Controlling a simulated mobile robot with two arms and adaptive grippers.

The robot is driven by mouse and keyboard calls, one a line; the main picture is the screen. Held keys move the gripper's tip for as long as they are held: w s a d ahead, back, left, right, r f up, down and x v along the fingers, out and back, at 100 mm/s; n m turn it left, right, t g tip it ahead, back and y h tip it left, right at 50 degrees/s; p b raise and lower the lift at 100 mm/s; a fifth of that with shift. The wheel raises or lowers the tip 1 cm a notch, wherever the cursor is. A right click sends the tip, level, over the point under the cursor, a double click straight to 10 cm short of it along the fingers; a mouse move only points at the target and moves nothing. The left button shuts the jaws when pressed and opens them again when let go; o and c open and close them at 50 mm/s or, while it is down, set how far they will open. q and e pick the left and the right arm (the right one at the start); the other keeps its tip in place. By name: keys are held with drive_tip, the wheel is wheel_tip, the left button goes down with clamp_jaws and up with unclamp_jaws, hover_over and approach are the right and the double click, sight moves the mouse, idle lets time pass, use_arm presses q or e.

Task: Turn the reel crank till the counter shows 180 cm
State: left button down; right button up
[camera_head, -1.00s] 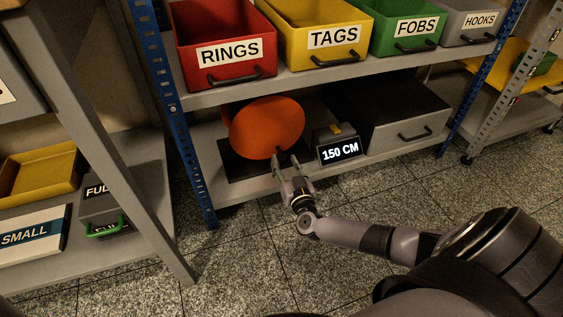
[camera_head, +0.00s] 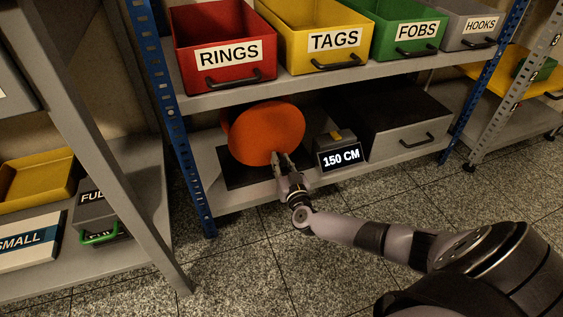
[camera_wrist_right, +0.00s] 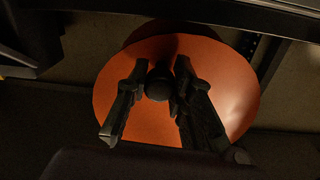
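The orange reel (camera_head: 266,132) stands on a dark base plate (camera_head: 236,172) on the lower shelf. The counter (camera_head: 340,158) to its right reads 150 CM. My right gripper (camera_head: 280,157) is at the reel's lower front, its fingers close together. In the right wrist view, the fingers (camera_wrist_right: 158,78) lie on both sides of the dark round crank knob (camera_wrist_right: 158,86), in front of the orange disc (camera_wrist_right: 225,85). They appear shut on it. The rest of the crank is hidden by the knob and the fingers. My left gripper is not in view.
A grey drawer box (camera_head: 405,137) stands right of the counter. Red (camera_head: 225,84), yellow, green and grey labelled bins fill the shelf above. A blue upright (camera_head: 180,130) bounds the shelf at left. Open floor (camera_head: 240,260) lies in front.

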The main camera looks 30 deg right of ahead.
clamp_jaws()
idle(0.4)
